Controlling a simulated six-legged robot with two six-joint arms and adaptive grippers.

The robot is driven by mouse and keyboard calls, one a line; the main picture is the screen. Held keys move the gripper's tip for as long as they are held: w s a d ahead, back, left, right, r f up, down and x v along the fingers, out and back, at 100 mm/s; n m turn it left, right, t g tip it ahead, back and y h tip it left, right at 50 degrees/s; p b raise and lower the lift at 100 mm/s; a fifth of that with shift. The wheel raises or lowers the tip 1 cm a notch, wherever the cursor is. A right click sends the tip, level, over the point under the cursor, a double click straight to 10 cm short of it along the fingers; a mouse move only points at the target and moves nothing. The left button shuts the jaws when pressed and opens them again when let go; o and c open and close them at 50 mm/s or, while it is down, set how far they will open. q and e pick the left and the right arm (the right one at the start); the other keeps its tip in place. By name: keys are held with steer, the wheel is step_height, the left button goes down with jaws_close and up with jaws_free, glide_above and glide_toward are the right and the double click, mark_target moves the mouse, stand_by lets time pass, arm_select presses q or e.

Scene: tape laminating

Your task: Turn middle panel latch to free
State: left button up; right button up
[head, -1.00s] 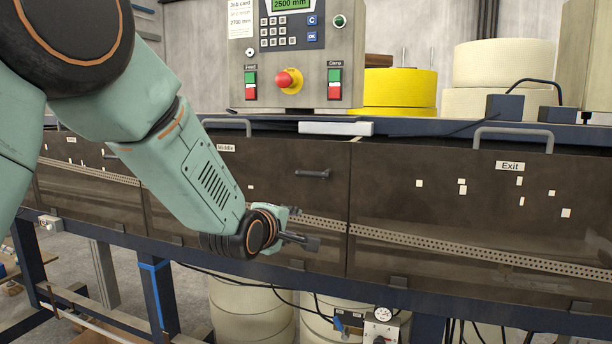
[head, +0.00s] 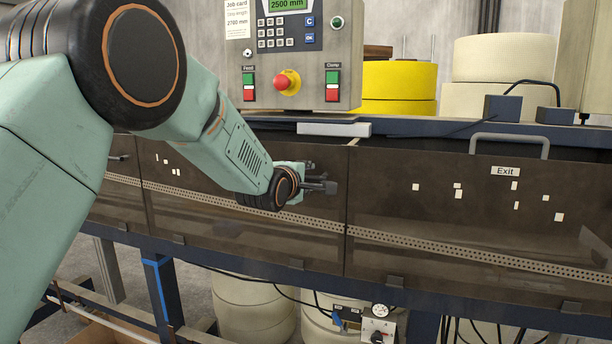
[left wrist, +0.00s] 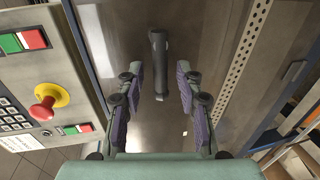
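The middle panel (head: 322,158) is a dark see-through cover on the front of the machine. Its latch (left wrist: 159,58) is a short dark bar handle, seen lengthwise between the fingers in the left wrist view. My left gripper (head: 328,182) is in front of the panel's upper right part and hides most or all of the latch in the head view. In the left wrist view my left gripper (left wrist: 160,70) is open, one finger on each side of the latch with gaps to both. I cannot tell how far the fingertips are from the panel. My right gripper is not in view.
The exit panel (head: 450,215) is to the right, with a grey handle (head: 508,138) on top. A control box with a red stop button (head: 287,82) stands above the middle panel. A white block (head: 334,129) lies on the top ledge. A perforated strip runs behind the panels.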

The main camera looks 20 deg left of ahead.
arm_select(q)
steer(key=shift+d, duration=0.15)
steer(key=shift+a, duration=0.5)
steer(key=shift+w+a+f, duration=0.1)
steer(key=shift+c, duration=0.5)
steer(key=shift+d, duration=0.4)
steer(key=c, duration=0.4)
steer(key=shift+c, duration=1.1)
steer(key=shift+a, duration=0.1)
jaws_close()
